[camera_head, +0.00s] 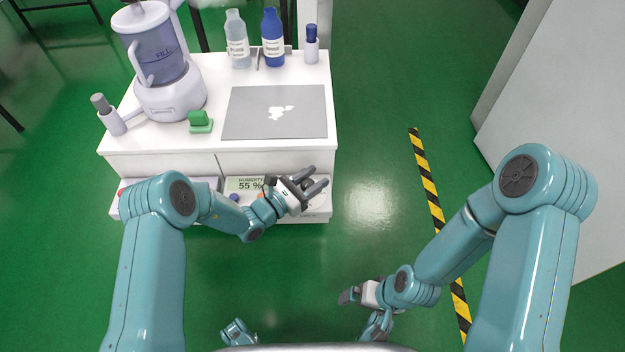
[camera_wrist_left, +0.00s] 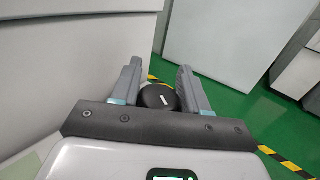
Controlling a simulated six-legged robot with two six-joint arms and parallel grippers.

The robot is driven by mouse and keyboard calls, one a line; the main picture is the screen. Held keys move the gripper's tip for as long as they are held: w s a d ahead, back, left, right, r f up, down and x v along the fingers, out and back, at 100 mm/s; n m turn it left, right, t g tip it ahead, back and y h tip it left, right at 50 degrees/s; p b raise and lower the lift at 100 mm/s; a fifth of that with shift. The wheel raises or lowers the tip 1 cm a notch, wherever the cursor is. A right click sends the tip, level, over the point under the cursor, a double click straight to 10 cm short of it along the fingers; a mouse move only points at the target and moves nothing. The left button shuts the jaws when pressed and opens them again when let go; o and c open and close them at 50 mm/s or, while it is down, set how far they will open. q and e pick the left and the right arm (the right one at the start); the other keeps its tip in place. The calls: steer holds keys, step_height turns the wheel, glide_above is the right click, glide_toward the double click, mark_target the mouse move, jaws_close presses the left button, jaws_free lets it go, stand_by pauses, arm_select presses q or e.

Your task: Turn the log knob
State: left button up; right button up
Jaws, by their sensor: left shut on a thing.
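A tester with a display (camera_head: 243,184) reading "HUMIDITY 55 %" sits on the low front ledge of the white cabinet. My left gripper (camera_head: 316,188) is at the right end of this tester. Its two fingers are shut on a round black knob (camera_wrist_left: 157,97), with one finger on each side in the left wrist view. The knob has a small white mark on top. In the head view the knob is mostly hidden between the fingers. My right gripper (camera_head: 347,296) hangs low over the floor, away from the tester; its jaw opening is not clear.
On the white cabinet (camera_head: 215,145) stand a blender-like machine (camera_head: 168,85), a pale bottle (camera_head: 237,40), a blue bottle (camera_head: 272,38), a green object (camera_head: 200,122) and a grey mat (camera_head: 245,120). Yellow-black tape (camera_head: 428,185) marks the green floor, which is clear between cabinet and right wall.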

arm_select(q)
steer(key=shift+s+f, duration=0.1)
stand_by(0.3)
steer(key=o, duration=1)
steer(key=shift+c, duration=0.2)
step_height(320, 180, up, 20)
steer(key=p, duration=0.7)
